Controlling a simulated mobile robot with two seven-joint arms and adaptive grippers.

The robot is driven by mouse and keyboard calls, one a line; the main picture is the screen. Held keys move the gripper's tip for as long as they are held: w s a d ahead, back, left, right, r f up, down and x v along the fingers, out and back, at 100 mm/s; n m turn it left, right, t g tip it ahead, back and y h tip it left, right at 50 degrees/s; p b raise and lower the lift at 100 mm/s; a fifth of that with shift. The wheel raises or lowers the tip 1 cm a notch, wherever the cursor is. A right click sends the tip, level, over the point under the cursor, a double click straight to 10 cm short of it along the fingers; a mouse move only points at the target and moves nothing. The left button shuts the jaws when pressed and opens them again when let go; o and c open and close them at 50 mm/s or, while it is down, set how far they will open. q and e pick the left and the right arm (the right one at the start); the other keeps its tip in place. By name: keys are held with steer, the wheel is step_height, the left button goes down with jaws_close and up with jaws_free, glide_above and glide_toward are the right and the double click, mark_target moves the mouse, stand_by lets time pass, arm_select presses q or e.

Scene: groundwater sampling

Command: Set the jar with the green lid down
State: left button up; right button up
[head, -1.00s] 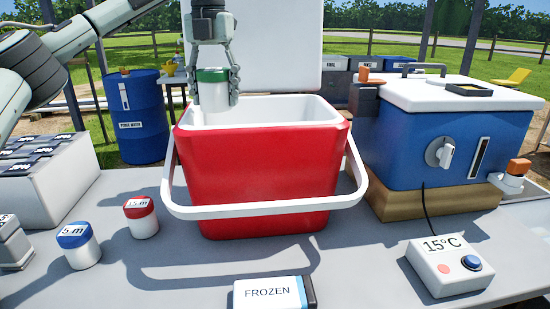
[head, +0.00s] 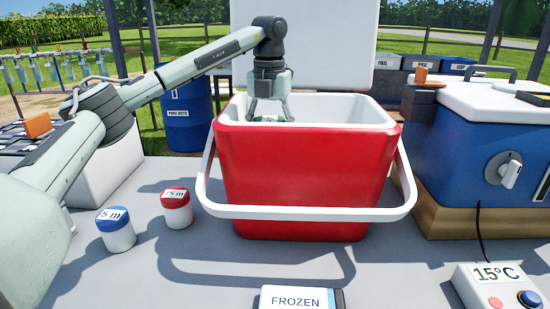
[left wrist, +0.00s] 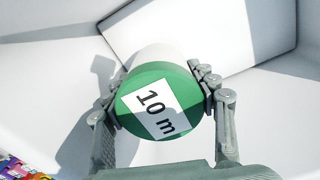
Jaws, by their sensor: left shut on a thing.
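The jar with the green lid (left wrist: 155,100) is white, and its lid label reads "10 m" in the left wrist view. My left gripper (head: 269,116) is shut on the jar, reaching down inside the red cooler (head: 300,175). In the left wrist view, the fingers of my left gripper (left wrist: 162,103) sit on both sides of the jar, with white cooler walls around. Whether the jar touches the cooler floor cannot be told. My right gripper is not in view.
A blue-lidded jar (head: 115,230) and a red-lidded jar (head: 176,208) stand left of the cooler. A FROZEN pack (head: 300,298) lies in front. A blue cooler (head: 475,155) and a 15°C display box (head: 498,288) are at right. The cooler's white handle (head: 300,213) hangs across its front.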

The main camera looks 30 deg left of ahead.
arm_select(q)
steer(key=shift+f, duration=0.6)
step_height(320, 180, down, 2)
steer(key=shift+f, duration=0.55)
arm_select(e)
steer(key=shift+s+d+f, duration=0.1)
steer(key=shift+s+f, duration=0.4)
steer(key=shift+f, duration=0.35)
arm_select(q)
steer(key=o, duration=1)
steer(key=shift+f, duration=0.15)
steer(key=shift+c, duration=0.2)
steer(key=o, duration=0.4)
steer(key=shift+o, duration=0.2)
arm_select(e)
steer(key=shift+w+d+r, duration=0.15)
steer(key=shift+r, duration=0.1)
